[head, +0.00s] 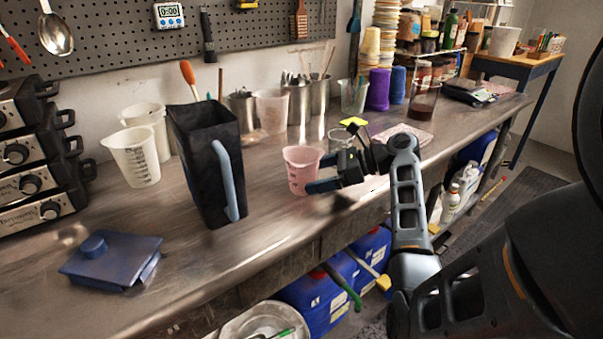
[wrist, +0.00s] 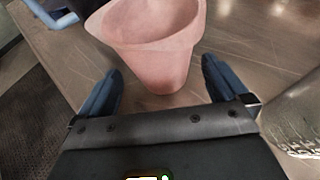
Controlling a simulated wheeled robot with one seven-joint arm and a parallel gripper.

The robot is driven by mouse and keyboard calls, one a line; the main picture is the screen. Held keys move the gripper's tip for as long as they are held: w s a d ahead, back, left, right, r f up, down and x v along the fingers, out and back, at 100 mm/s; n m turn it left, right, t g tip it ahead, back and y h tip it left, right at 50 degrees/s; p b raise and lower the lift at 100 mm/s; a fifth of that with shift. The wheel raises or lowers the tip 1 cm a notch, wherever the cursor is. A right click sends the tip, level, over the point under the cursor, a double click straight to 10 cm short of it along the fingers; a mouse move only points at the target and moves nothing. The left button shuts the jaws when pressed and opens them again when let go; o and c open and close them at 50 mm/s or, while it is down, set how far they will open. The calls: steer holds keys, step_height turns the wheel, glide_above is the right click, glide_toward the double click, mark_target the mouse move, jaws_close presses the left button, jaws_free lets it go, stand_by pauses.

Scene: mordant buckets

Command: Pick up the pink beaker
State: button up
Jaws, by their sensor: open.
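The pink beaker (head: 302,172) stands upright on the steel counter in the head view, to the right of the dark pitcher. In the wrist view the pink beaker (wrist: 155,45) fills the top middle, its wide rim toward the top and its narrower base lower down. My gripper (head: 318,173) is at the beaker's right side in the head view. In the wrist view my gripper (wrist: 160,85) is open, one blue finger on each side of the beaker's lower part, with gaps visible at both sides. The fingertips seem level with the base; contact is not visible.
A tall dark pitcher (head: 207,165) with a blue handle stands left of the beaker. Behind are a pale pink beaker (head: 271,111) and steel cups (head: 299,105). A clear glass (wrist: 296,115) is close to my right finger.

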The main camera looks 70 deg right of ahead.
mark_target(302, 179)
steer(key=shift+x, duration=2.3)
steer(key=shift+d, duration=0.1)
steer(key=c, duration=1)
